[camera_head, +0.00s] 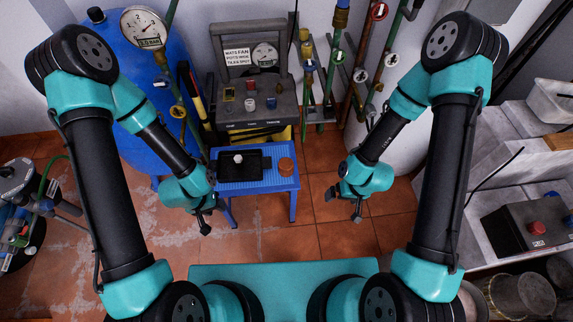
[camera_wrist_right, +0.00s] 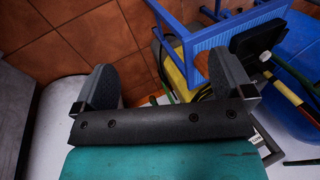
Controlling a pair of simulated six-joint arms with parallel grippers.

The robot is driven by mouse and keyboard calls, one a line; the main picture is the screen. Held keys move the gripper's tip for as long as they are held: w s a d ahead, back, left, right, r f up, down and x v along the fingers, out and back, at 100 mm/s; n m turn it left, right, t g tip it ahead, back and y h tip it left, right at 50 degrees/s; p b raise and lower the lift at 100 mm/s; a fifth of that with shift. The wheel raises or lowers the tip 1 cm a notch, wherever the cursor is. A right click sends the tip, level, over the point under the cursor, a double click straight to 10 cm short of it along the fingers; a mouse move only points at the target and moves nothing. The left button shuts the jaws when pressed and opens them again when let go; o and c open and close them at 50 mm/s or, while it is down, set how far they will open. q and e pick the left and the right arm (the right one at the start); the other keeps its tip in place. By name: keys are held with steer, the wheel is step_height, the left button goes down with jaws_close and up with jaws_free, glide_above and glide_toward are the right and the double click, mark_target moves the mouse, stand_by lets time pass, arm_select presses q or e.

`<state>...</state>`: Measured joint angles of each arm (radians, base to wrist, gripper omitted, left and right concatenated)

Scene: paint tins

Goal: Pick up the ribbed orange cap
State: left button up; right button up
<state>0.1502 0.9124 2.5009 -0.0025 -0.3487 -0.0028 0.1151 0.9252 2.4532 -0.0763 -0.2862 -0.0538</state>
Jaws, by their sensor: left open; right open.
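The ribbed orange cap (camera_head: 286,165) stands on the right part of a small blue table (camera_head: 262,190), to the right of a black tray (camera_head: 254,176). My left gripper (camera_head: 211,219) is open, in front of the table and left of the cap, apart from it. My right gripper (camera_head: 344,205) is open and empty, to the right of the table and nearer to me than the cap. In the right wrist view, its two fingers (camera_wrist_right: 163,82) are spread over the tiled floor.
A white knob-like piece (camera_head: 238,159) sits on the black tray. Behind the table stands a grey control panel (camera_head: 255,105) with gauge and knobs. A blue tank (camera_head: 150,85) is at the left, and pipes with valves (camera_head: 335,75) rise behind. The floor before the table is free.

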steer(key=w+a+n+g+h, duration=0.1)
steer(key=w+a+n+g, duration=0.1)
steer(key=w+a+n, duration=0.9)
step_height(320, 180, up, 3)
steer(key=n+t+h, duration=0.1)
steer(key=n+h, duration=0.2)
steer(key=n, duration=0.7)
glide_above(285, 164)
steer(key=shift+w+d, duration=0.15)
steer(key=shift+d, duration=0.15)
steer(key=shift+f, duration=0.1)
step_height(285, 164, down, 12)
steer(key=shift+f, duration=0.1)
steer(key=shift+a+f, duration=0.15)
steer(key=shift+f, duration=1.15)
steer(key=shift+a+f, duration=0.15)
steer(key=shift+f, duration=1.1)
